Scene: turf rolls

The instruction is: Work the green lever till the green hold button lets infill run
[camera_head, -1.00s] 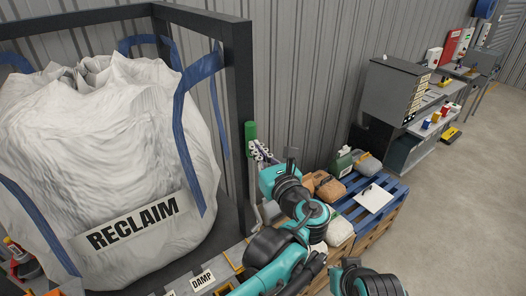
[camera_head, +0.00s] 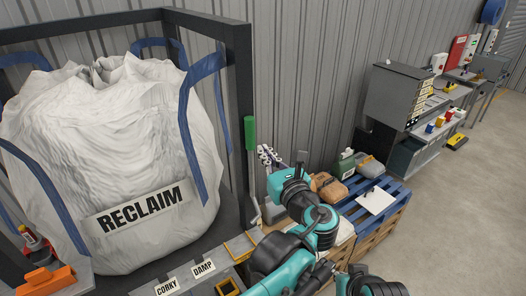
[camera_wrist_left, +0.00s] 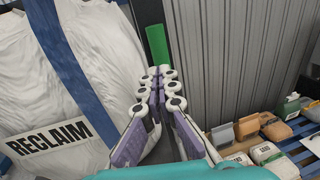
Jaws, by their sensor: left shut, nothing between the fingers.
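The green lever (camera_head: 250,133) is an upright green grip on a thin grey rod, beside the dark frame post at the right of the RECLAIM bag. It also shows in the left wrist view (camera_wrist_left: 157,46), just beyond my fingertips. My left gripper (camera_head: 266,156) is shut and empty, a little right of and below the green grip in the head view. Its closed fingers (camera_wrist_left: 158,72) fill the middle of the left wrist view, their tips overlapping the grip's lower end; contact cannot be told. I cannot make out the green hold button. My right gripper is out of view.
The white RECLAIM bag (camera_head: 125,150) hangs in a dark frame (camera_head: 240,85). A grey panel labelled CORKY and DAMP (camera_head: 203,267) lies below. A blue pallet (camera_head: 385,195) with sacks stands right of my left arm. Open floor (camera_head: 470,220) lies at the right.

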